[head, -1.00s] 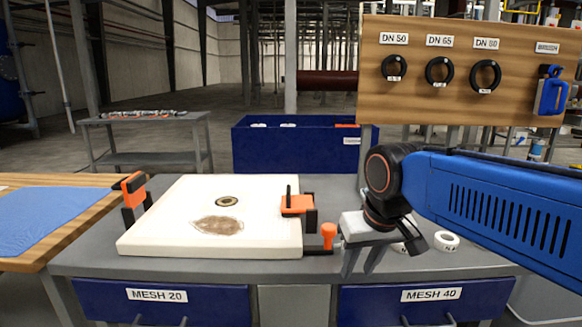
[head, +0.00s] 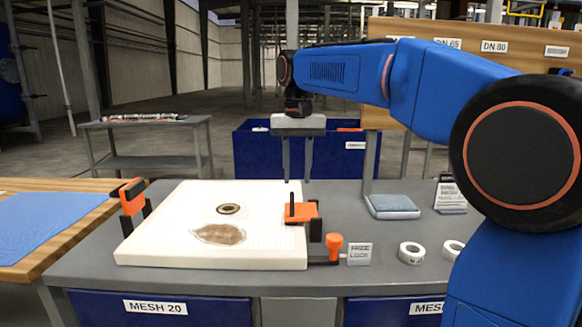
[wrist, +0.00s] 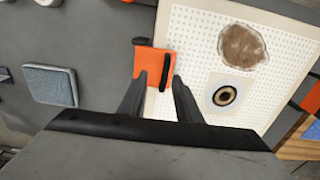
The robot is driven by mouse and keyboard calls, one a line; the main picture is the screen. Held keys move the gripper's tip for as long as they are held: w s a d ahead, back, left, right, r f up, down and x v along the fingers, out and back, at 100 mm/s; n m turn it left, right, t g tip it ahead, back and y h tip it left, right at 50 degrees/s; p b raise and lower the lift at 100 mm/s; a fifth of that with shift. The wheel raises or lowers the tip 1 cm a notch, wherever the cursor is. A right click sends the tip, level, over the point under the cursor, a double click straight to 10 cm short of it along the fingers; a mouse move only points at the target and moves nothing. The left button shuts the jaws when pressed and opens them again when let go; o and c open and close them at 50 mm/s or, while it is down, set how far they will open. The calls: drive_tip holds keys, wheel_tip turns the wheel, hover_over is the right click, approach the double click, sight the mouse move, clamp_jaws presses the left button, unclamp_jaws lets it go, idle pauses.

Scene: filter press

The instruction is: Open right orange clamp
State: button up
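The right orange clamp (head: 303,212) sits at the right edge of a white perforated plate (head: 165,250), with a black bar on its orange top. An orange knob (head: 334,241) stands beside it at the front right. The clamp's orange top also shows in the wrist view (wrist: 152,63). My gripper (head: 296,181) points down above the clamp, its fingers apart and empty. In the wrist view my gripper (wrist: 158,76) has its two fingertips appearing on either side of the orange top. The fingers look higher than the clamp, with no contact visible.
A sign reading FREE and LOCK (head: 359,253) stands right of the knob. A blue-grey pad (head: 392,206), white rolls (head: 411,252) and a small sign (head: 451,196) are on the grey bench (head: 220,279). A blue bin (head: 262,160) is behind the bench.

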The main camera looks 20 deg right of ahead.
sight(292, 196)
drive_tip(key=shift+w+a+r, duration=0.1)
drive_tip(key=shift+w+a, duration=0.15)
drive_tip(key=shift+w, duration=0.25)
drive_tip(key=shift+w+a+r, duration=0.1)
drive_tip(key=shift+w+a, duration=0.1)
drive_tip(key=shift+w, duration=0.3)
drive_tip(key=shift+f, duration=4.45)
drive_tip(key=shift+c, duration=0.7)
drive_tip(key=c, duration=0.6)
